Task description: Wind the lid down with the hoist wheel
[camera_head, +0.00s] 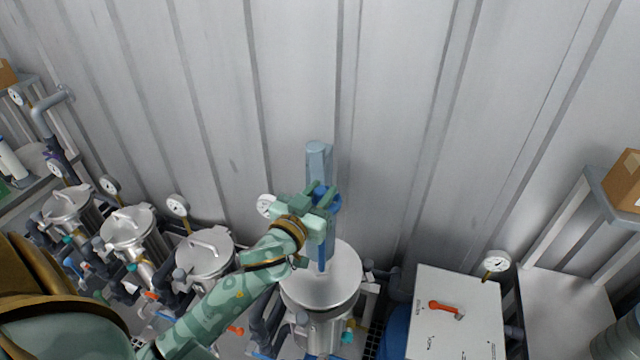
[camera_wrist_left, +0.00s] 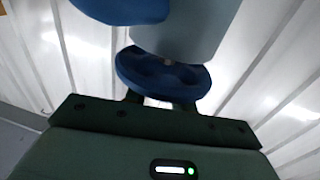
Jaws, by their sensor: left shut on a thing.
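The blue hoist wheel (camera_wrist_left: 190,82) is right in front of my left gripper (camera_wrist_left: 160,100) in the left wrist view. In the head view the wheel (camera_head: 333,201) shows partly behind my left gripper (camera_head: 322,200). The gripper is shut on the wheel's near rim; the fingertips are partly hidden. The wheel sits on a grey-blue hoist post (camera_head: 318,160). Below it is a round silver lid (camera_head: 335,282) on a steel vessel (camera_head: 325,325); my arm and the post hide part of the lid, and I cannot tell whether it touches the rim. My right gripper is not in view.
Several similar lidded vessels (camera_head: 128,225) with gauges stand in a row to the left. A white box (camera_head: 455,330) with an orange handle (camera_head: 446,308) stands to the right. A corrugated wall (camera_head: 400,110) is close behind the hoist. A shelf with a cardboard box (camera_head: 624,182) is at far right.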

